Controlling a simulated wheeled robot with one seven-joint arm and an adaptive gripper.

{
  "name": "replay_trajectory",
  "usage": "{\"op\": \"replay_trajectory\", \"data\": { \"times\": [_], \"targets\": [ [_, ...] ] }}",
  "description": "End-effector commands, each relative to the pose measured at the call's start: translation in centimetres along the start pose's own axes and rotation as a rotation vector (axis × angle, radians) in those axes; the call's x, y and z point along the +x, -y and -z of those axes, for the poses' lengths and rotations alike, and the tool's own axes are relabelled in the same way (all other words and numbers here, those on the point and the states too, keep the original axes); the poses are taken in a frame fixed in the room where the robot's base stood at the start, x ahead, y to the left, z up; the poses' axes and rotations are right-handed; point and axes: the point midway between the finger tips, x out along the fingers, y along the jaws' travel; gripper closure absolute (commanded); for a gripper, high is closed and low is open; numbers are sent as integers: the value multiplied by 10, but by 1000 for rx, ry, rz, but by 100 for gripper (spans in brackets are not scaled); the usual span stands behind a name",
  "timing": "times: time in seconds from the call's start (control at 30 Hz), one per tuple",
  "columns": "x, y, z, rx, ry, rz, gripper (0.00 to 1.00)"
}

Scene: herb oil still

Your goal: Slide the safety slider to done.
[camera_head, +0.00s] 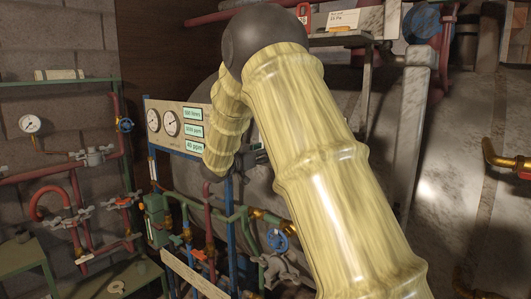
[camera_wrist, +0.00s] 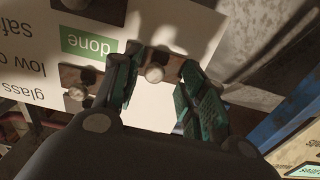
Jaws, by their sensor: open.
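In the wrist view a white panel shows upside down, with a green label (camera_wrist: 89,45) reading "done" and partly cut-off words "glass", "low o" and "safe". A slider knob (camera_wrist: 155,73), rounded and metallic, sits on a brown track plate to the right of the label. My gripper (camera_wrist: 160,75) is open, its two green-black fingers on either side of this knob; whether they touch it I cannot tell. Another knob (camera_wrist: 77,93) lies below the label. In the head view my arm hides the gripper and this panel.
A gauge board (camera_head: 177,126) with green readouts stands behind my arm. Pipes and valves with a blue handwheel (camera_head: 277,240) lie below it. A large metal vessel (camera_head: 450,190) fills the right. A shelf (camera_head: 340,39) is at the top.

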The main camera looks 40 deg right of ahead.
Motion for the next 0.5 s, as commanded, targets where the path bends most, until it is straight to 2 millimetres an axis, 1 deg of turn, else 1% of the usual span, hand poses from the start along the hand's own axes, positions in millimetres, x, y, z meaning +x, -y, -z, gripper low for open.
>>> {"op": "replay_trajectory", "data": {
  "times": [0.03,0.3,0.5],
  "targets": [
    [-9,0,0,-1,-1,2,58],
    [-59,2,0,-1,0,4,58],
    [-87,2,-1,-1,1,3,58]
  ]
}}
